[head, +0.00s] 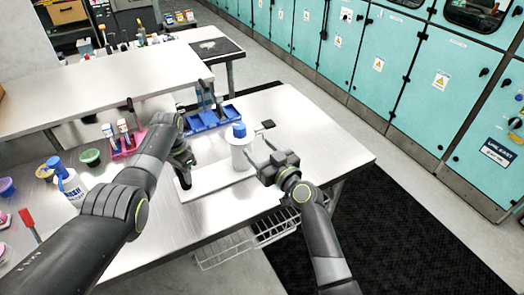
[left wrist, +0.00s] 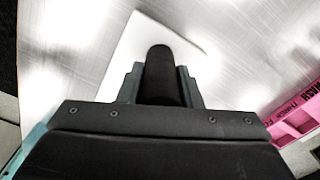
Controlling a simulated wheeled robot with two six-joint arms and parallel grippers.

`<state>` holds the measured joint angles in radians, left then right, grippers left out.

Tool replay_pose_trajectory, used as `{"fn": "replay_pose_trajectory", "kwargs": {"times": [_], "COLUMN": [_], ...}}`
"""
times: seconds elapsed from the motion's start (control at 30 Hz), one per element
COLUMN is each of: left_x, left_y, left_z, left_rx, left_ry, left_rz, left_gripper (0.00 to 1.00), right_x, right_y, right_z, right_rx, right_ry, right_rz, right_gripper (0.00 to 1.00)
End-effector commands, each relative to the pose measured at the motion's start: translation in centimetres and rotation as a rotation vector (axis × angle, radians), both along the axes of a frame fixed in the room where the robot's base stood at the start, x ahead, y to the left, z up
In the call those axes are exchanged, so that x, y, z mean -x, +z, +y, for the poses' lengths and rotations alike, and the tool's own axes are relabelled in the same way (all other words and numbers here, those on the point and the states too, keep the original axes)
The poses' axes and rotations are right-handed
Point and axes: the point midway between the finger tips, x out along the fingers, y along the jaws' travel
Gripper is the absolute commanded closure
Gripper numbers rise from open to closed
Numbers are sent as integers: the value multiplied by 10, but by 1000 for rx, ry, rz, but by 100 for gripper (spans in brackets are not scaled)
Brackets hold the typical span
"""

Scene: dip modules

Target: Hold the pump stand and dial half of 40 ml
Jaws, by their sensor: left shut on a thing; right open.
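The pump stand has a white base plate (head: 212,182) lying flat on the steel bench. A white cylinder (head: 241,157) with a blue top (head: 239,130) stands upright at its right end. My left gripper (head: 186,180) is low over the plate's left end. In the left wrist view its fingers are shut on a black round-ended post (left wrist: 160,78), with the white plate (left wrist: 130,50) beyond. My right gripper (head: 261,150) is open, its fingers pointing towards the cylinder from the right front; contact cannot be told. No dial marking can be read.
A blue tray (head: 214,119) lies behind the stand. A pink rack (head: 125,147) with bottles, a green bowl (head: 90,157) and a blue-capped wash bottle (head: 69,185) are to the left. The bench is clear to the right (head: 320,140). A wire basket (head: 225,252) hangs below its front edge.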

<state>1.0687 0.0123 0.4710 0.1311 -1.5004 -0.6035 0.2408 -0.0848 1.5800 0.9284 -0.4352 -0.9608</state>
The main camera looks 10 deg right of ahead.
Motion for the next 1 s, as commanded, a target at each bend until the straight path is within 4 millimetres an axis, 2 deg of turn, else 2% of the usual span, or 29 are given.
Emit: {"fn": "replay_pose_trajectory", "kwargs": {"times": [0.43, 0.47, 0.63, 1.0], "left_x": [0, 0, 0, 0], "left_y": [0, 0, 0, 3], "left_z": [0, 0, 0, 0], "left_rx": [0, 0, 0, 0], "left_ry": [-1, -1, -1, 0], "left_rz": [0, 0, 0, 0], "left_gripper": [100, 66, 43, 43], "right_x": [3, 3, 3, 3], "right_y": [0, 0, 0, 0], "right_z": [-1, -1, -1, -1], "right_rx": [1, 1, 1, 1], "right_ry": [0, 0, 0, 0], "right_rz": [0, 0, 0, 0], "right_gripper": [42, 42, 42, 42]}}
